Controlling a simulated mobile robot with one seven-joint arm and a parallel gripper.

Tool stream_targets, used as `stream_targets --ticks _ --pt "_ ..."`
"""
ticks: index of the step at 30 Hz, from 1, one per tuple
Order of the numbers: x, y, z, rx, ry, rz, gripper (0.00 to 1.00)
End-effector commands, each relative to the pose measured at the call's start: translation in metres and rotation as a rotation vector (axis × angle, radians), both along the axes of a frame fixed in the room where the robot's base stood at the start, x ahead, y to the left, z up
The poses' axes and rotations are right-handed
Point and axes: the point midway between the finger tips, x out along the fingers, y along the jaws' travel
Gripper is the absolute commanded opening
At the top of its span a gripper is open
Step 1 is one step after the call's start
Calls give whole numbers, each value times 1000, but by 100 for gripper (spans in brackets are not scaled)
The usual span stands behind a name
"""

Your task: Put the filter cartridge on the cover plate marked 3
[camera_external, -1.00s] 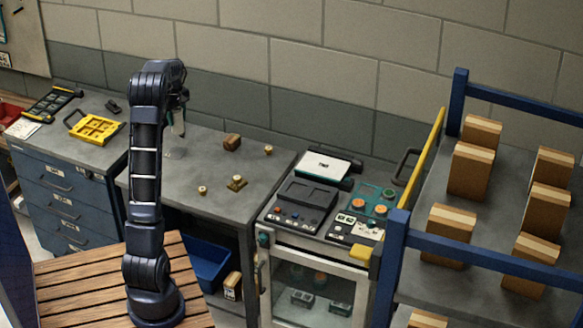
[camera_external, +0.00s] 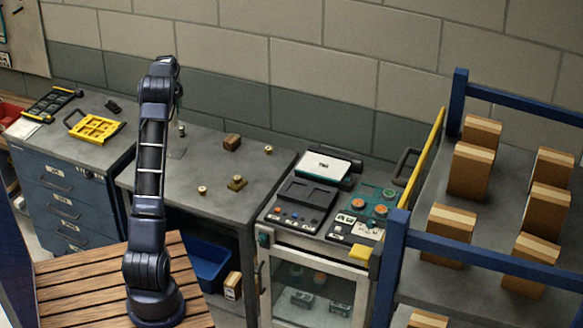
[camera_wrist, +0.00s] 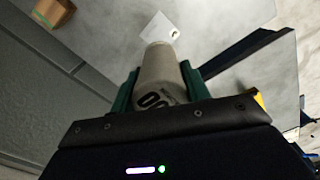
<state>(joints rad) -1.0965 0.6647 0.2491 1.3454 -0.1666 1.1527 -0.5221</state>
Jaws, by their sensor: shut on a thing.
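My gripper (camera_wrist: 158,82) shows in the wrist view with its green fingers shut on a grey cylinder, which I take for the filter cartridge (camera_wrist: 159,64). Dark characters show on its side. Beyond the cartridge's far end, a white plate (camera_wrist: 157,26) with a small dark mark lies on the grey bench top; I cannot read the mark. The cartridge appears apart from the plate, its end covering the plate's near edge in this view. In the external view my arm hides most of the gripper, and a pale plate (camera_external: 174,153) shows faintly below it.
A brown block (camera_external: 231,142) and several small brass pieces (camera_external: 237,182) stand on the bench (camera_external: 210,160). A yellow tray (camera_external: 95,128) lies on the cabinet at left. A machine with knobs (camera_external: 310,195) and a blue rack (camera_external: 455,170) stand at right.

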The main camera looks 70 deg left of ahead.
Motion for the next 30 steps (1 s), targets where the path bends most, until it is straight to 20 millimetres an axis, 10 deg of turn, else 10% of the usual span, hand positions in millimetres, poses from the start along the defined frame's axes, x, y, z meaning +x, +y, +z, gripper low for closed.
stream_targets --ticks 12,30 --pt "0 0 -86 -1 0 1 22" --pt "-1 0 -141 0 0 1 22"
